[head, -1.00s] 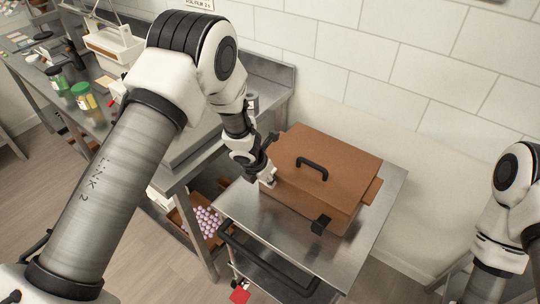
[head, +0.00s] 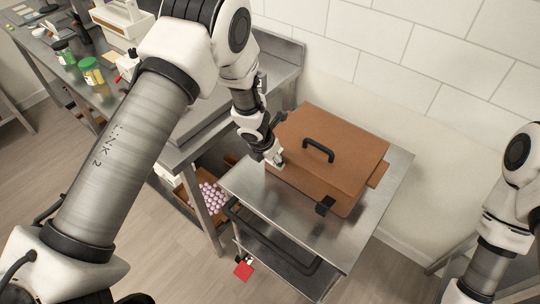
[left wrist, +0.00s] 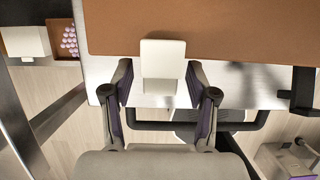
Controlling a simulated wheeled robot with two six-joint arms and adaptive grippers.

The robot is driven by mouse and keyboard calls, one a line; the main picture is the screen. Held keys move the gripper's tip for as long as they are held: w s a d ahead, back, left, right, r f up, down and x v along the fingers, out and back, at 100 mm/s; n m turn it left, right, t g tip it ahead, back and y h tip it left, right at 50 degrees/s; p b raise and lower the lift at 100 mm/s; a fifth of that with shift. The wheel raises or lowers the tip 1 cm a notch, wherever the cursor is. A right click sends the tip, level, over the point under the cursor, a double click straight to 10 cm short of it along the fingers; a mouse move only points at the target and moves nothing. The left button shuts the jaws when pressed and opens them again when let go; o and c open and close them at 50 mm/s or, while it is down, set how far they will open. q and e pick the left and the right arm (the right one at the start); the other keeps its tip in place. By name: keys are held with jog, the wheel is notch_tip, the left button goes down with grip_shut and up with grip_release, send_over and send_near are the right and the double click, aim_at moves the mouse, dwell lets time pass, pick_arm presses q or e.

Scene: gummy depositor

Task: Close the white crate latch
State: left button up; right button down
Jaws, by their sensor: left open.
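The brown crate (head: 312,185) stands on a steel cart with its lid down and a black handle (head: 318,151) on top. The white latch (left wrist: 162,67) is a pale plate at the crate's front edge. It sticks out from the brown surface between the fingers of my left gripper (left wrist: 163,100). The gripper is open, with a finger on each side of the latch and a gap to both. In the head view my left gripper (head: 274,157) is at the crate's front left and hides part of the latch. A black latch (head: 325,205) is farther right on the same side.
The steel cart (head: 243,182) has bare top around the crate and a black push bar (head: 270,245). A red tag (head: 243,270) hangs below. A steel bench with jars (head: 90,72) stands left, with a bin of pink balls (head: 212,197) below. The tiled wall is behind.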

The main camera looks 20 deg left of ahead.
pick_arm(q)
jog(key=v, duration=1.1)
jog(key=shift+r, duration=0.35)
jog(key=shift+s, duration=0.15)
